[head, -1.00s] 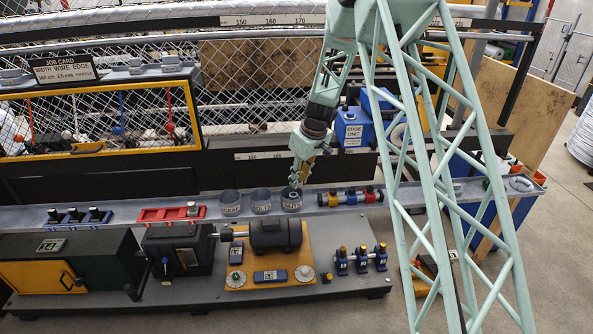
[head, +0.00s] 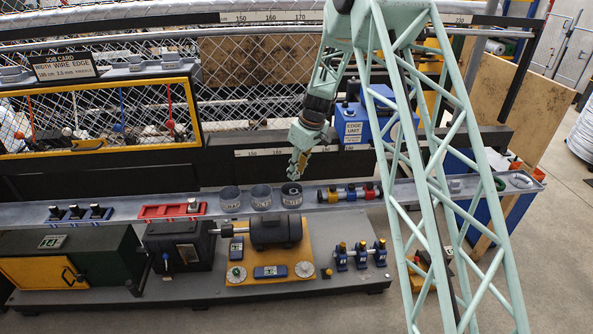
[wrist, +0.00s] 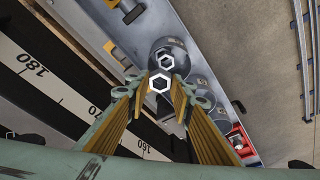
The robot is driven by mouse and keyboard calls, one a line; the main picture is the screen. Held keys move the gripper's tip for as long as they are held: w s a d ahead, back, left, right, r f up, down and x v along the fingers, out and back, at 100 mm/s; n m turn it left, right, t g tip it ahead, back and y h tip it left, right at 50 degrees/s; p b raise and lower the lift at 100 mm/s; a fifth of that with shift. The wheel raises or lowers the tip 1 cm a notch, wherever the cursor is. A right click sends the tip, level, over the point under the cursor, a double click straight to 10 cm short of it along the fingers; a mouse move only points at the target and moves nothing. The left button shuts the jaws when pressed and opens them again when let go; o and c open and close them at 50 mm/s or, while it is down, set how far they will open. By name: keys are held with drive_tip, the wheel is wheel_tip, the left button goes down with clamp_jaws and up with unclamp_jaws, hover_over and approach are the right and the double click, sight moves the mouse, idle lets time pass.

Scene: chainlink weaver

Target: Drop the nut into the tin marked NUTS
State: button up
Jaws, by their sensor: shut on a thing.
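My gripper (head: 296,172) hangs over the bench shelf, its fingertips just above the right-hand tin (head: 291,196) of a row of three. The label on that tin appears to read NUTS. In the wrist view, my fingers are closed on a light hexagonal nut (wrist: 160,82) at their tips. The tin (wrist: 168,45) lies just beyond the tips, and another light hexagon shows within its outline. The nut is too small to make out in the head view. The middle tin (head: 261,198) and left tin (head: 230,199) stand alongside.
A red rack (head: 172,211) stands left of the tins. A motor (head: 276,232) on a yellow board is in front. The chainlink mesh and a dark beam are behind.

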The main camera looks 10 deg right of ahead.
sight(298, 176)
drive_tip(key=shift+f+b, duration=0.35)
drive_tip(key=shift+f, duration=2.4)
drive_tip(key=o, duration=0.9)
drive_tip(key=shift+o, duration=0.2)
drive_tip(key=shift+r, duration=0.2)
drive_tip(key=v, duration=1.1)
drive_tip(key=shift+s+r, duration=0.15)
drive_tip(key=shift+r, duration=0.15)
drive_tip(key=shift+d+r, duration=0.1)
